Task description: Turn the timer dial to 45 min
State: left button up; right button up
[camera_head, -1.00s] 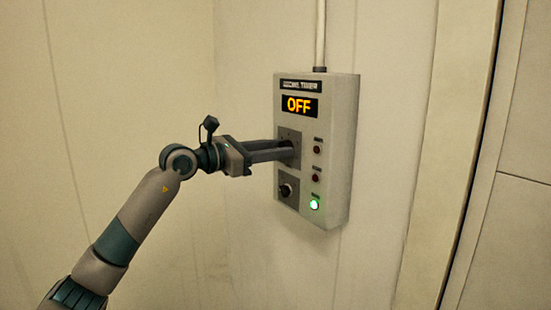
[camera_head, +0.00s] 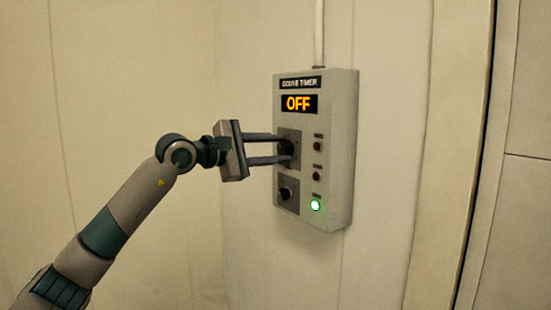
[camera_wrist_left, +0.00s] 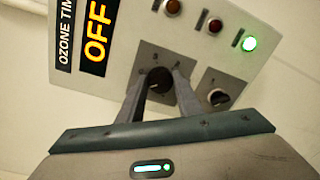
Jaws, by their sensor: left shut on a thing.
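The timer box (camera_head: 343,150) is a pale grey box on the wall, labelled "OZONE TIMER", and its display (camera_head: 299,104) reads OFF in orange. The upper dial, the timer dial (camera_head: 286,148), is a dark knob on a grey plate. In the left wrist view the dial (camera_wrist_left: 158,80) shows between the fingertips. My left gripper (camera_head: 284,149) reaches it from the left and is shut on it, with one finger above the other in the head view. The fingers partly hide the dial's markings, which are too small to read. My right gripper is not in view.
A second, lower knob (camera_head: 287,193) sits below the dial; it also shows in the left wrist view (camera_wrist_left: 218,97). Two dark red lamps and a lit green lamp (camera_head: 316,205) line the right side. A conduit (camera_head: 319,35) runs up from the box.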

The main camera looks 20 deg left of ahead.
pick_arm(q)
jog(key=m+b, duration=0.1)
jog(key=m, duration=0.2)
jog(key=m+b, duration=0.1)
jog(key=m, duration=0.1)
jog(key=shift+f+m+b, duration=0.2)
jog(key=shift+m+b, duration=0.2)
jog(key=shift+m+t+y, duration=0.3)
jog(key=shift+m, duration=0.5)
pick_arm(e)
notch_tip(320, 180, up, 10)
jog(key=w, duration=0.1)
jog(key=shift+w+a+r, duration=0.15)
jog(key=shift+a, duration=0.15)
pick_arm(q)
jog(key=shift+d, duration=0.1)
jog(key=o, duration=1)
jog(key=shift+o, duration=0.2)
jog(key=shift+s+r+b, duration=0.1)
jog(key=shift+s+b, duration=0.1)
jog(key=shift+b, duration=0.1)
